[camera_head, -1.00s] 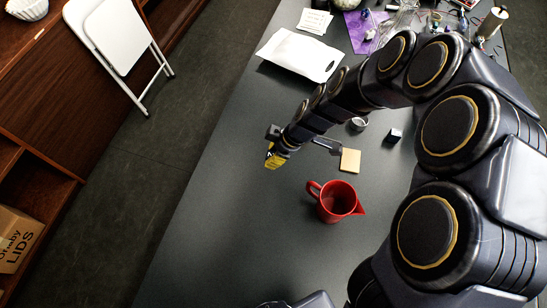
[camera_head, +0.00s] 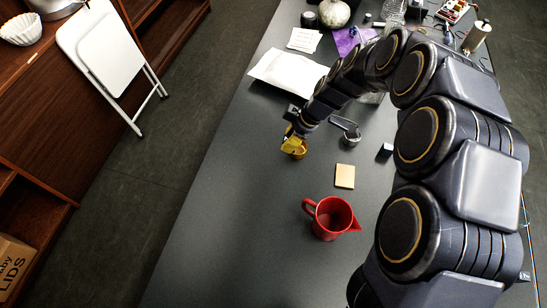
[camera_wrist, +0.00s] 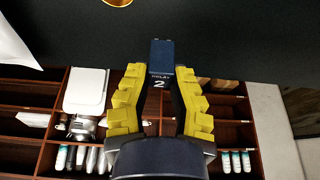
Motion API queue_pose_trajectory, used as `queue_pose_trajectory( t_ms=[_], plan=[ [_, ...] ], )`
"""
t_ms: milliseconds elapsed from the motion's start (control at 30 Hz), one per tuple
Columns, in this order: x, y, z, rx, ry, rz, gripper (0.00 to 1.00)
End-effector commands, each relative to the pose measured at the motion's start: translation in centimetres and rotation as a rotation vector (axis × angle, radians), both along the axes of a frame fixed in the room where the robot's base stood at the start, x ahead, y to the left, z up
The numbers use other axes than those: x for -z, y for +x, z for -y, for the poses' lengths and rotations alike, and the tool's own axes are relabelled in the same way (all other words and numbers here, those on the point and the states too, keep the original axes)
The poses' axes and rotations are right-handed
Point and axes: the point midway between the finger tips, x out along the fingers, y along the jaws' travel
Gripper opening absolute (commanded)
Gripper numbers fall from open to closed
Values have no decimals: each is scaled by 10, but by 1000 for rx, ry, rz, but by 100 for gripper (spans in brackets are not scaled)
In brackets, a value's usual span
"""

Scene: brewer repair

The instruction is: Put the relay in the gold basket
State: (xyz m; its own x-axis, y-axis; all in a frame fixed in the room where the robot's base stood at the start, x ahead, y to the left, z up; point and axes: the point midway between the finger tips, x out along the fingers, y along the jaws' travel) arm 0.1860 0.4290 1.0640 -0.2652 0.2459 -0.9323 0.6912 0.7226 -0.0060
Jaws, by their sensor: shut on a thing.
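My gripper (camera_wrist: 160,75) has yellow ridged fingers, shut on the relay (camera_wrist: 161,55), a dark block marked "RELAY 2". The relay sticks out between the fingertips in the wrist view. In the head view my gripper (camera_head: 291,143) is above the left part of the dark table, and the relay cannot be made out there. A gold round thing, seemingly the gold basket (camera_head: 299,153), shows just beside and below the fingers, partly hidden by them. Its curved edge also shows at the top of the wrist view (camera_wrist: 117,2). The relay is apart from it in that view.
A red pitcher (camera_head: 331,219), a tan square (camera_head: 345,176), a small dark cube (camera_head: 385,150) and a metal scoop (camera_head: 350,137) are on the table (camera_head: 240,220). A white packet (camera_head: 287,75) lies farther back. The front left of the table is clear.

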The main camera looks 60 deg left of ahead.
Motion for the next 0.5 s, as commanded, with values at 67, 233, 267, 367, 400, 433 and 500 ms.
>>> queue_pose_trajectory(
  t_ms=[67,233,267,367,400,433,500],
  plan=[
    [-2,19,-10,17,1,1,0],
    [-9,43,-25,25,11,-4,0],
    [-10,44,-27,24,12,-8,0],
    [-13,50,-32,23,18,-9,0],
    [-13,51,-33,23,20,-10,0],
    [-13,52,-34,23,20,-10,0],
    [-11,52,-34,23,20,-13,0]
  ],
)
